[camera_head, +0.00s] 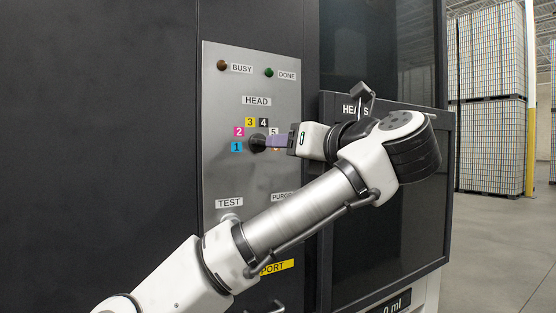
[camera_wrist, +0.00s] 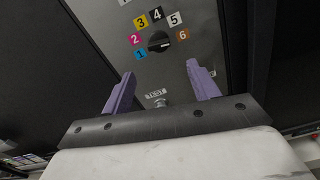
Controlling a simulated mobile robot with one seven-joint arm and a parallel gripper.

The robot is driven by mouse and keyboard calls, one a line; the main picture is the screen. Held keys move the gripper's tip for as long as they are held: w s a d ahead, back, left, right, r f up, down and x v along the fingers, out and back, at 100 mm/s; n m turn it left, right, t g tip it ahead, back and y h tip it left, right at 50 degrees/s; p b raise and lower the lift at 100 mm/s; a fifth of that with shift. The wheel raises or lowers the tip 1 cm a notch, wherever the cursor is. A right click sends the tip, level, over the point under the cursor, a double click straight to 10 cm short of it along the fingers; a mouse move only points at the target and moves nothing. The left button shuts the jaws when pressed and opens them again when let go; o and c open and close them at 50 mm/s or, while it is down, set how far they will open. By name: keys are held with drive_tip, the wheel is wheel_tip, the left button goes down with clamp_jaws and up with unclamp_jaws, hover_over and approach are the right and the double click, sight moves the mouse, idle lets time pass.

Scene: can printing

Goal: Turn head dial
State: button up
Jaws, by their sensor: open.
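The HEAD dial is a black knob (camera_head: 257,143) on the grey control panel (camera_head: 220,170), with coloured number labels 1 to 6 around it. In the wrist view the dial (camera_wrist: 159,42) shows a pale pointer mark lying roughly sideways, its right end towards the orange 6 (camera_wrist: 182,35). My gripper (camera_head: 269,141) comes in from the right, its purple fingertips close to the knob. In the wrist view my gripper (camera_wrist: 161,70) is open and empty, and the dial appears beyond the gap between the fingertips. I cannot tell whether a finger touches it.
BUSY (camera_head: 222,65) and DONE (camera_head: 269,72) lamps sit above the dial. The TEST label (camera_head: 229,202) is below; the PURGE label (camera_head: 282,196) is partly covered by my arm. A dark cabinet door (camera_head: 380,235) stands at right. Stacked pallets (camera_head: 490,100) are far behind.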

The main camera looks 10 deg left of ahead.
drive_tip(key=shift+b+v, duration=0.95)
drive_tip(key=shift+v, duration=1)
drive_tip(key=shift+f, duration=0.1)
